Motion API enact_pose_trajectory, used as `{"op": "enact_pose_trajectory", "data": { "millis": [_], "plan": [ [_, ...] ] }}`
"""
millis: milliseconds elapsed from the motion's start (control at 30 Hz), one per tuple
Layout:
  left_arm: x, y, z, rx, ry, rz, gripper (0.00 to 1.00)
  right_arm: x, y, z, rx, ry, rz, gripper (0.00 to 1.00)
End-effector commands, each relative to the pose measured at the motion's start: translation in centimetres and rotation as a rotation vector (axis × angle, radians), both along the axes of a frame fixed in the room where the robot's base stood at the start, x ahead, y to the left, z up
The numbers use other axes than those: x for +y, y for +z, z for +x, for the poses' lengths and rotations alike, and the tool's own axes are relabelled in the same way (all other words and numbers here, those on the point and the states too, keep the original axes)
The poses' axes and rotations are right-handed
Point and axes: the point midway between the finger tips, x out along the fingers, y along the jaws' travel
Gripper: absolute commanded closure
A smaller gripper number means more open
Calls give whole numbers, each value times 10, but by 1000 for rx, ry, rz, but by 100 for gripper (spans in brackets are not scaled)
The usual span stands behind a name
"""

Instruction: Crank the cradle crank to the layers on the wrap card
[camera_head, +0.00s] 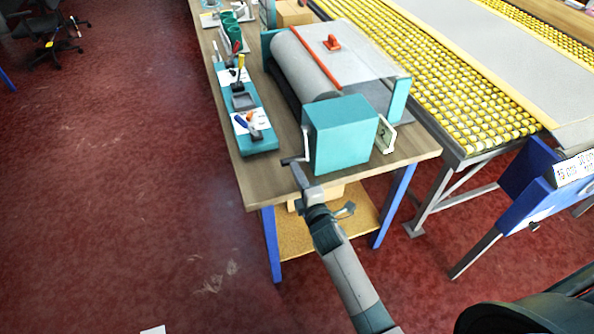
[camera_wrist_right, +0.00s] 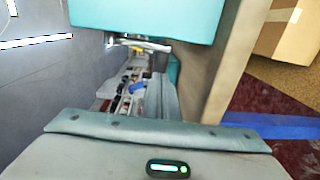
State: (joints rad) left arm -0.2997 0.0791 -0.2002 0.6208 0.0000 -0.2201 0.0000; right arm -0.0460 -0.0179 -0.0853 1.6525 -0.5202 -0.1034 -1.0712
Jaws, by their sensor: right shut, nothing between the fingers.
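The cradle (camera_head: 305,70) stands on the wooden bench, with a grey roll and a teal box (camera_head: 340,132) at its near end. The cradle crank (camera_head: 293,161) sticks out at the box's near left side; its metal arm also shows below the teal box in the right wrist view (camera_wrist_right: 140,44). My right gripper (camera_head: 302,178) is shut and empty, with its tip close to the crank; I cannot tell whether it touches. A small white card (camera_head: 386,136) stands by the box's right side, its writing unreadable. My left gripper is out of view.
A teal tool tray (camera_head: 258,143) lies along the bench's left edge, left of the cradle. The bench (camera_head: 415,148) stands on blue legs. A yellow roller conveyor (camera_head: 450,105) runs close on the right.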

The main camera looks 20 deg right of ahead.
Motion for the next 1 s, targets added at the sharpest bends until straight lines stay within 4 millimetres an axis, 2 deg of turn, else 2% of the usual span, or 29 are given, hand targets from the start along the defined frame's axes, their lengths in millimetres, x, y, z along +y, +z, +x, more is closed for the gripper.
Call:
{"op": "enact_pose_trajectory", "data": {
  "millis": [233, 433, 1000],
  "plan": [
    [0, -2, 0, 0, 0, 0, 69, 0, -1, 1, 0, 0, 0, 100],
    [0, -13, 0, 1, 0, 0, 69, 0, -11, 14, -1, 0, -3, 100],
    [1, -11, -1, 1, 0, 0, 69, -2, -11, 14, 1, 0, -1, 100]
  ]
}}
